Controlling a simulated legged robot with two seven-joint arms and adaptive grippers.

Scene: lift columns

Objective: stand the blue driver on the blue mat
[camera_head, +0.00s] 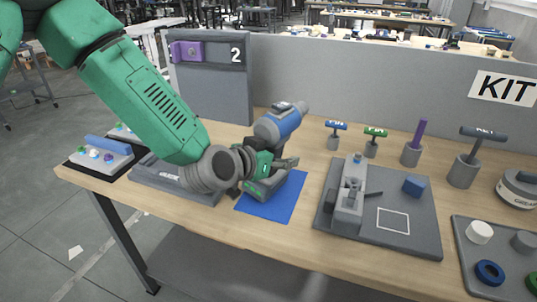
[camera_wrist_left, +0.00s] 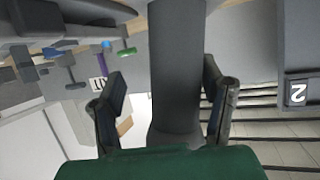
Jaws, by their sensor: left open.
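The blue driver (camera_head: 283,122) is grey with a blue body and stands upright, with its foot over the blue mat (camera_head: 275,207). Whether the foot rests fully on the mat is partly hidden by my gripper. My left gripper (camera_head: 280,170) is open at the driver's handle, low over the mat. In the left wrist view the grey handle (camera_wrist_left: 177,75) stands between the two spread fingers of the gripper (camera_wrist_left: 163,88), with gaps visible on both sides. My right gripper is in neither view.
Right of the mat is a grey fixture board (camera_head: 420,235) with a blue block (camera_head: 414,186). Several tools in holders stand behind it, including a purple one (camera_head: 420,131). A grey panel marked 2 (camera_head: 212,85) stands behind the driver. A grey tray (camera_head: 470,250) is at front right.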

